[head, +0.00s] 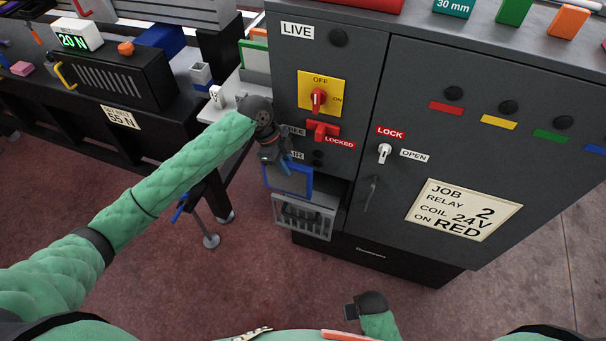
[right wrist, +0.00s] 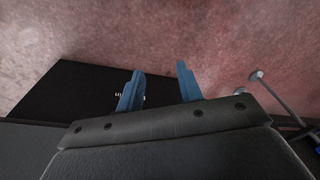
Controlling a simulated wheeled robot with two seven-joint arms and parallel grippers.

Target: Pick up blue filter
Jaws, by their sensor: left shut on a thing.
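The blue filter (head: 288,181) is a flat panel with a bright blue frame, standing at the front of the dark cabinet, just above a grey vent grille. My left gripper (head: 284,162) reaches it from above and is shut on its upper edge. The fingertips partly cover that edge. I cannot tell whether the filter is still seated in the cabinet. My right gripper (right wrist: 159,72) is open and empty, its two blue fingers apart over the floor.
The grey cabinet (head: 480,110) has a red OFF/ON switch (head: 318,99), a red LOCKED latch (head: 322,131) and a LOCK/OPEN knob (head: 384,152). The grille (head: 304,216) sits below the filter. A dark workbench (head: 110,85) stands at left. The reddish floor in front is clear.

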